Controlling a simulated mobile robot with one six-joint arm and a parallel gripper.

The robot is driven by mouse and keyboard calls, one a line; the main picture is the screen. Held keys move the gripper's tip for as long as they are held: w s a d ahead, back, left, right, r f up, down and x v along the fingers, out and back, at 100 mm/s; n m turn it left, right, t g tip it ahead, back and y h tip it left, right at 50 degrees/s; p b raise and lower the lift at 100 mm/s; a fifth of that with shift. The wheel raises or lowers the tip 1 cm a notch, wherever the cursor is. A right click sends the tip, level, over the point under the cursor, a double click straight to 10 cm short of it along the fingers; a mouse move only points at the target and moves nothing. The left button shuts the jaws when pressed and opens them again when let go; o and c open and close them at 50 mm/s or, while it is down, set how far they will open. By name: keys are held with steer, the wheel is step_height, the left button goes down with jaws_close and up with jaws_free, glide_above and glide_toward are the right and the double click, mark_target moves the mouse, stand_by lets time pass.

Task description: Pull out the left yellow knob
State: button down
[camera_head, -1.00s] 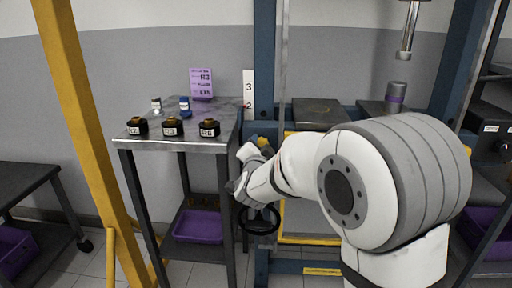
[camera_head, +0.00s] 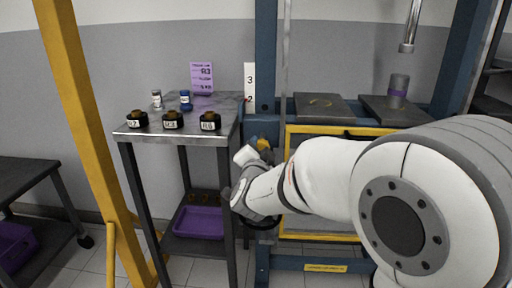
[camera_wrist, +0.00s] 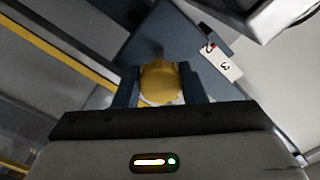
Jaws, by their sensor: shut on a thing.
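The yellow knob (camera_wrist: 161,82) sits between the two fingers of my gripper (camera_wrist: 164,88) in the wrist view, and the fingers are shut on it. Behind it a short dark stem shows in front of the blue post (camera_wrist: 105,85). In the head view a bit of the yellow knob (camera_head: 263,144) shows just past my wrist, beside the blue press post (camera_head: 265,80). My fingers are mostly hidden there by my own wrist. I cannot tell how far the knob stands out from the post.
A metal cart (camera_head: 160,140) with several black-and-gold parts and small bottles stands left of my gripper. A purple bin (camera_head: 198,222) is on its lower shelf. A yellow post (camera_head: 92,130) stands farther left. A white number strip (camera_head: 249,82) stands beside the blue post. Dark plates (camera_head: 322,107) lie right.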

steer(key=shift+f, duration=0.2)
steer(key=c, duration=1.3)
jaws_free()
steer(key=shift+s, duration=0.1)
steer(key=shift+o, duration=0.7)
steer(key=shift+s+r, duration=0.15)
steer(key=shift+o, duration=1.3)
steer(key=s+p, duration=0.1)
steer(key=s, duration=0.6)
steer(key=shift+s+a, duration=0.15)
steer(key=shift+s, duration=0.2)
